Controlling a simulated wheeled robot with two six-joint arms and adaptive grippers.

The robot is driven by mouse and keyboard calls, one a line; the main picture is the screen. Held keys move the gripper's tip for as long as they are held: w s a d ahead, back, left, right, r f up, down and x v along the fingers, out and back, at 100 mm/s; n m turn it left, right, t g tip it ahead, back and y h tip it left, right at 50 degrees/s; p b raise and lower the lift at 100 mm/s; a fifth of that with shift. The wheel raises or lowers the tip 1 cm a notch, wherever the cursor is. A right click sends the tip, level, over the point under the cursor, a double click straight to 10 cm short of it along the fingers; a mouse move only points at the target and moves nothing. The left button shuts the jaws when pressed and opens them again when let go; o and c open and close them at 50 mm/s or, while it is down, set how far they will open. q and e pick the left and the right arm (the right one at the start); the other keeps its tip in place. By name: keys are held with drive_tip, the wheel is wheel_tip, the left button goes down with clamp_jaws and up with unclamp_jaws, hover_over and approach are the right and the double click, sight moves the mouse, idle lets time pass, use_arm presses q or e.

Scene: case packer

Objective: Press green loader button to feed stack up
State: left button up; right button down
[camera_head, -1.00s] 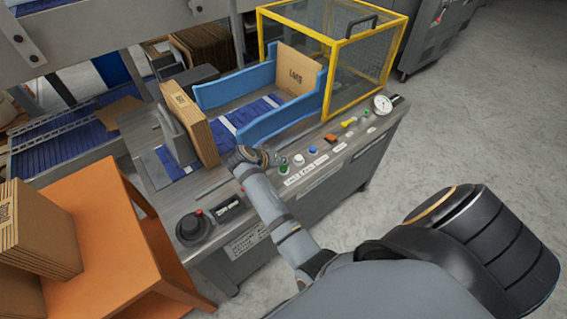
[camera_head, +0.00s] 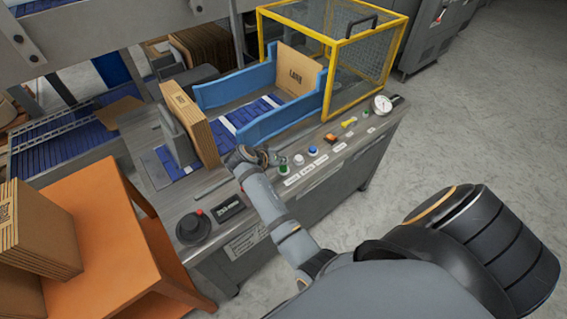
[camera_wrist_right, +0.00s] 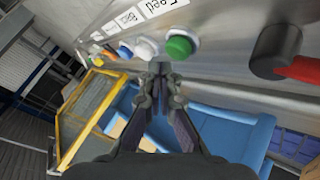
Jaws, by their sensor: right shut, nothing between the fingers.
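The green loader button (camera_head: 284,170) sits at the near-left end of the row of controls on the machine's front panel. It shows clearly in the right wrist view (camera_wrist_right: 181,44), with a white button (camera_wrist_right: 146,47) beside it. My right gripper (camera_head: 268,158) is shut and empty, just behind and left of the green button in the head view. In the wrist view its fingertips (camera_wrist_right: 158,68) point towards the green and white buttons; contact cannot be seen. A stack of flat cardboard (camera_head: 190,119) stands upright on the loader bed. My left gripper is not in view.
Blue guide walls (camera_head: 272,121) and a yellow-framed mesh guard (camera_head: 330,42) stand behind the panel. An orange table (camera_head: 100,240) with more cardboard (camera_head: 40,232) is at left. The floor at right is clear.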

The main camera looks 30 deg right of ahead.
drive_tip(key=shift+f, duration=0.45)
